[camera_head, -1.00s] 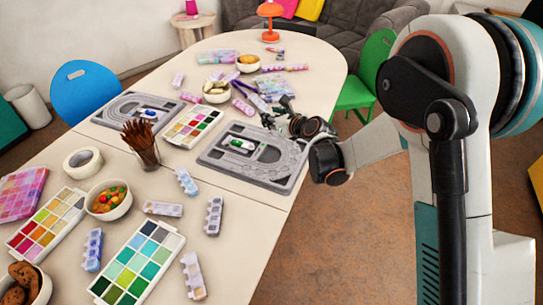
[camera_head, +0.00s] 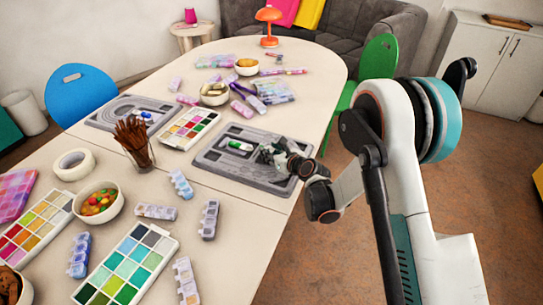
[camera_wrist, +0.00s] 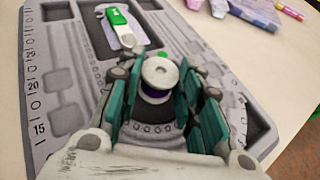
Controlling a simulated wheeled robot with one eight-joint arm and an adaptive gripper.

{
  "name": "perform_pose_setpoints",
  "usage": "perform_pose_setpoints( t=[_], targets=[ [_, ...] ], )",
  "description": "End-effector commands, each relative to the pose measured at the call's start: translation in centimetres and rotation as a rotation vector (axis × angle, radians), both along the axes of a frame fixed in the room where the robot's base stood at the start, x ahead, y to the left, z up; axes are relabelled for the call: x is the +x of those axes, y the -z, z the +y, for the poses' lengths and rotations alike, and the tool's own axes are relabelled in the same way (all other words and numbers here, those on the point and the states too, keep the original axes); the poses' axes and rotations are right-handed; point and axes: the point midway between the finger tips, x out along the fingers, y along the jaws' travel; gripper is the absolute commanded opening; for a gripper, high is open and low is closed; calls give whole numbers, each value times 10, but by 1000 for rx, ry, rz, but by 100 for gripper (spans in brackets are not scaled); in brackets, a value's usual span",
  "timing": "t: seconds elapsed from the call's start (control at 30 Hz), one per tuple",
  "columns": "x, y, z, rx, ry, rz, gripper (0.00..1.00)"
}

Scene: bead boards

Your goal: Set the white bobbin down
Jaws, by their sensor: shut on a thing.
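The white bobbin (camera_wrist: 158,73), a flanged spool with a hole in its top and a dark purple band below, stands upright between my fingers in the wrist view. My gripper (camera_wrist: 158,88) is shut on it, with teal pads at both sides. In the head view my gripper (camera_head: 268,153) is over the right half of the near grey bead board (camera_head: 225,174), and the bobbin cannot be made out there. The board (camera_wrist: 60,120) shows under the bobbin in the wrist view. I cannot tell whether the bobbin touches the board.
A green-and-white item (camera_head: 236,145) lies in the board's middle recess. A second grey board (camera_head: 103,118) lies to the left. Paint palettes (camera_head: 189,128), a cup of brown sticks (camera_head: 140,155), bowls (camera_head: 105,207) and bead boxes (camera_head: 209,220) surround them. Bare table lies nearer, right of the boxes.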

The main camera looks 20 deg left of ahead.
Motion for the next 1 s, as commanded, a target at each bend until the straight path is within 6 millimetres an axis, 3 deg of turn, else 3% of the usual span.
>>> perform_pose_setpoints(
  t=[0.37, 0.4, 0.43, 0.83, 1.0],
  targets=[
    [0, 6, 0, 0, 0, 0, 20],
    [0, 6, 0, 0, 0, 0, 35],
    [0, 6, 0, 0, 0, 0, 41],
    [0, 3, 0, 0, 0, 0, 41],
    [-13, -8, -16, 1, 0, 1, 41]
  ],
)
